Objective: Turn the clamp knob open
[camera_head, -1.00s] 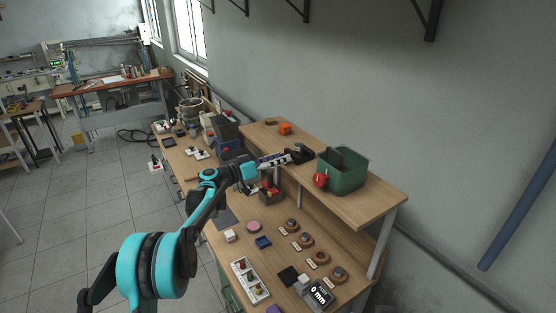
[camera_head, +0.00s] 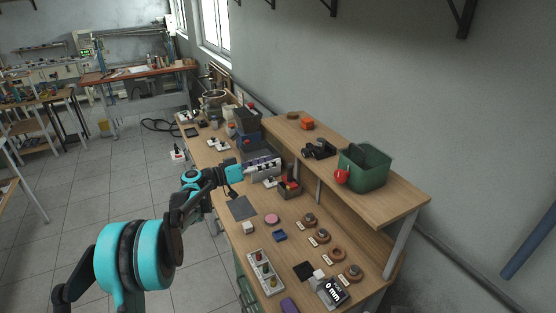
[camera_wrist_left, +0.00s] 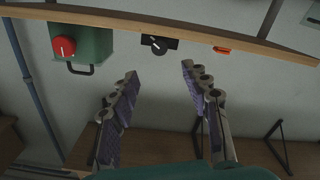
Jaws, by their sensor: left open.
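A black fixture (camera_head: 318,149) stands on the raised shelf; in the left wrist view it shows a round dark knob (camera_wrist_left: 157,45) with a pale pointer line. A red knob (camera_head: 342,176) with a white mark is at the green bin and also shows in the left wrist view (camera_wrist_left: 64,47). I cannot tell for sure which is the clamp knob. My left gripper (camera_head: 277,164) is open and empty, apart from both, left of the black fixture in the head view. In the left wrist view its fingers (camera_wrist_left: 160,75) are spread below the dark knob. My right gripper is not in view.
The green bin (camera_head: 366,165) and an orange block (camera_head: 307,124) are on the shelf (camera_head: 388,195). The shelf edge lies close to my gripper.

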